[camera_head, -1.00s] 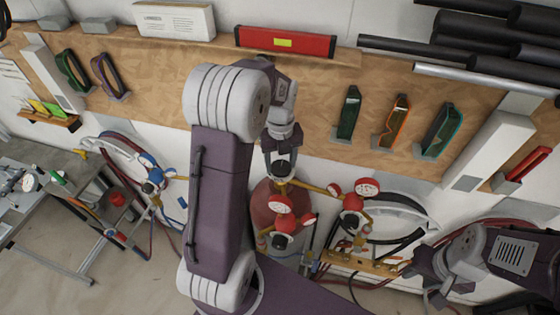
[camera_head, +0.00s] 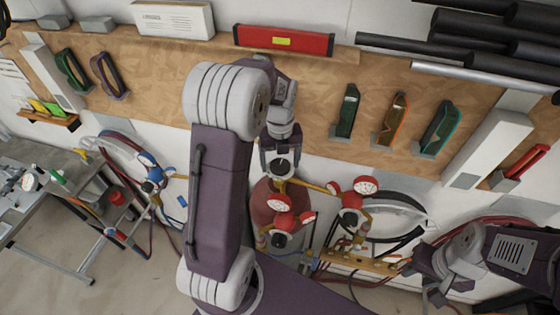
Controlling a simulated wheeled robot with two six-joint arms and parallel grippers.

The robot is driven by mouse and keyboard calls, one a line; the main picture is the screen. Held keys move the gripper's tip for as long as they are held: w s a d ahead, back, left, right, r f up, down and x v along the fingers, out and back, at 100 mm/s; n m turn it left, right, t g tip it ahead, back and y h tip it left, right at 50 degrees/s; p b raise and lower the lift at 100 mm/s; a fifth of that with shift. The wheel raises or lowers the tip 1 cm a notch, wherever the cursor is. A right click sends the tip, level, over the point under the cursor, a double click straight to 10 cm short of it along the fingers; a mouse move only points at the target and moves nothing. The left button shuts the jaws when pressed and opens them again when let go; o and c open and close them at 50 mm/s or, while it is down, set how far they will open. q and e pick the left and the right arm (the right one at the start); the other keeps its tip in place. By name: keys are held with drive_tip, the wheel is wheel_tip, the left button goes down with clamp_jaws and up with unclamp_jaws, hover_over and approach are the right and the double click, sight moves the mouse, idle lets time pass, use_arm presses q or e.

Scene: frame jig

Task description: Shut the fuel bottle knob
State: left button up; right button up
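The fuel bottle (camera_head: 266,210) is the red cylinder at the centre, partly hidden behind my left arm and the gauges. Its black knob (camera_head: 281,166) sits on top, above a brass regulator. My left gripper (camera_head: 281,158) points down at the knob, with its fingers spread to either side of it. They look open, with no clear contact visible. My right gripper (camera_head: 432,286) is at the lower right, apart from the bottle, and looks open and empty.
Red regulators with white gauges (camera_head: 366,185) stand right of the bottle, beside a brass manifold (camera_head: 362,262) and coiled hoses (camera_head: 400,215). A metal bench (camera_head: 60,225) stands at the left.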

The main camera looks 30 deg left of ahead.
sight(280, 165)
use_arm(q)
wheel_tip(280, 165, up, 9)
drive_tip(key=b, duration=0.1)
idle(0.3)
idle(0.4)
